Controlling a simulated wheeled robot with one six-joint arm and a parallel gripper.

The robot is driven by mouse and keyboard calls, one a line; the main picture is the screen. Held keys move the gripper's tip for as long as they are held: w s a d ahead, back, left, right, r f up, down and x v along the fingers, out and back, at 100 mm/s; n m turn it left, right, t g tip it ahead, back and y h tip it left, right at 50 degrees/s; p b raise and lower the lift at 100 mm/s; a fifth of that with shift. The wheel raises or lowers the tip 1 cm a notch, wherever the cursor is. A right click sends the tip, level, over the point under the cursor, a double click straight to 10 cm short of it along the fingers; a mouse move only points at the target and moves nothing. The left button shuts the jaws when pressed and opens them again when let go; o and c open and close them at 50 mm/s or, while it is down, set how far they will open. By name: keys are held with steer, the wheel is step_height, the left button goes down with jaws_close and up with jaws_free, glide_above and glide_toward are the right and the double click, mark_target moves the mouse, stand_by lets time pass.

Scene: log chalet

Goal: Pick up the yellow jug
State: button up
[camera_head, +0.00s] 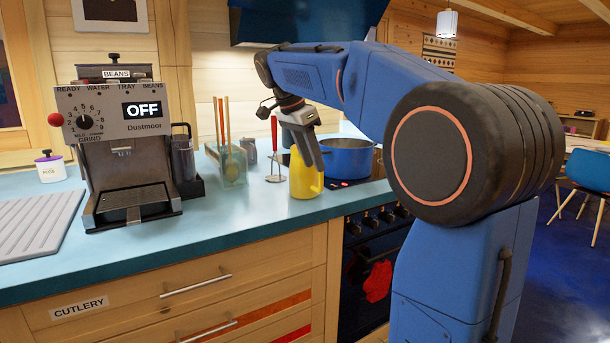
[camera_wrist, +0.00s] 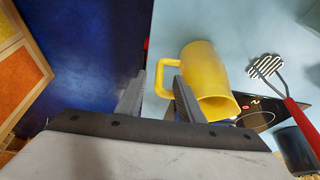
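The yellow jug (camera_head: 302,183) stands upright on the blue counter near its front edge, left of the hob. In the wrist view the jug (camera_wrist: 208,75) shows its open mouth and its handle on the left side. My gripper (camera_head: 318,165) points down at the jug and hides part of its top right. In the wrist view my gripper (camera_wrist: 160,76) is open, with its two fingers apart. The handle appears between the fingertips, and the right finger overlaps the jug's body. I cannot tell whether either finger touches it.
A blue pot (camera_head: 346,160) stands on the hob just right of the jug. A red-handled masher (camera_head: 274,150) and a glass utensil holder (camera_head: 232,166) stand to the left. A coffee machine (camera_head: 118,140) is further left. Free counter (camera_head: 225,215) lies in front.

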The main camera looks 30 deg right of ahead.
mark_target(318, 191)
steer(key=shift+x, duration=3.05)
jaws_close()
